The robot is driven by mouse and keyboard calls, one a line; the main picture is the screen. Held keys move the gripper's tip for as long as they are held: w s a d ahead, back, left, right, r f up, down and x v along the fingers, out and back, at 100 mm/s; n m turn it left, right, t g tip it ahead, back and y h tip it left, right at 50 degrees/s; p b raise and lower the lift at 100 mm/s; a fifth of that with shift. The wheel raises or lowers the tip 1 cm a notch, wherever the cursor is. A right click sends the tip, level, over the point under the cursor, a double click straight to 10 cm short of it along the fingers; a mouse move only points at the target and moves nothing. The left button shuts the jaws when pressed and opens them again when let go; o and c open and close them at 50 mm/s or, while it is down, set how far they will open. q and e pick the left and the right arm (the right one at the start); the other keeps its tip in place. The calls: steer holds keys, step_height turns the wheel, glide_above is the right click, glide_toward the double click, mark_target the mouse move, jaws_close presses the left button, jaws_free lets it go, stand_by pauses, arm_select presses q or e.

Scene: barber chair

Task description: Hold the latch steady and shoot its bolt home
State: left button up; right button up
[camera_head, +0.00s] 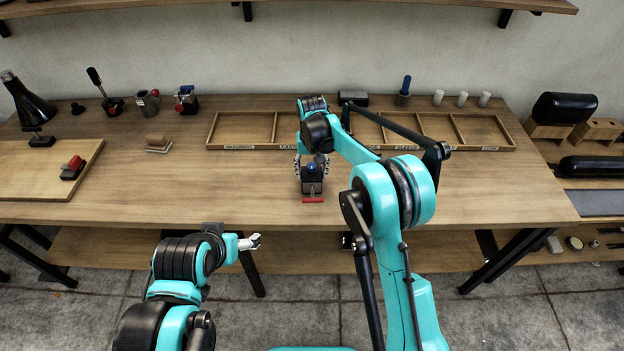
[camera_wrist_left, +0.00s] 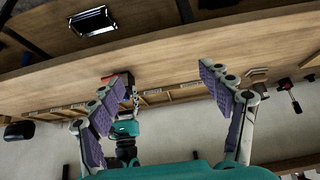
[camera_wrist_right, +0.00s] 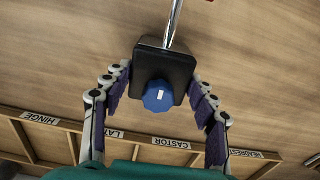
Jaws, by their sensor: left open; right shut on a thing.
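The latch (camera_head: 312,186) is a black block with a blue knob and a red bar at its near side, over the middle of the bench near its front edge. In the right wrist view its black body (camera_wrist_right: 165,68) shows the blue knob (camera_wrist_right: 158,96) and a bright metal rod running away from it. My right gripper (camera_head: 312,168) is shut on the body, one finger on each side. My left gripper (camera_head: 256,241) is open and empty, in front of the bench edge and left of the latch. The latch also shows in the left wrist view (camera_wrist_left: 120,77), beyond the open fingers. The bolt's exact position is unclear.
A labelled wooden tray (camera_head: 240,147) with several compartments lies behind the latch. A board (camera_head: 40,190) with a red-and-black clamp (camera_head: 72,167) lies at the left. Tools line the back.

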arm_select(q)
steer(key=shift+w, duration=0.1)
steer(key=c, duration=0.7)
steer(key=shift+w+d, duration=0.2)
steer(key=c, duration=0.4)
steer(key=shift+o, duration=0.2)
steer(key=w+d+f+n+g+h, duration=0.25)
steer(key=w+d+h, duration=0.2)
steer(key=w, duration=0.55)
steer(key=w+d+f+n+g+h, duration=0.2)
steer(key=w+d+n+h, duration=0.3)
steer(key=w, duration=0.4)
steer(key=w+a+f+h, duration=0.2)
steer(key=w+f+h, duration=0.2)
steer(key=h, duration=0.1)
steer(key=g+h, duration=0.2)
steer(key=h, duration=0.1)
glide_toward(312, 199)
steer(key=shift+w+a+f, duration=0.2)
steer(key=shift+w+a, duration=0.1)
steer(key=shift+a, duration=0.45)
steer(key=shift+s+a+f, duration=0.1)
steer(key=shift+s+f, duration=0.1)
steer(key=shift+f, duration=0.05)
steer(key=shift+f+h, duration=0.15)
steer(key=shift+h, duration=0.1)
steer(key=shift+s+d, duration=0.1)
steer(key=shift+d, duration=0.3)
steer(key=d, duration=1.1)
steer(key=shift+w, duration=0.25)
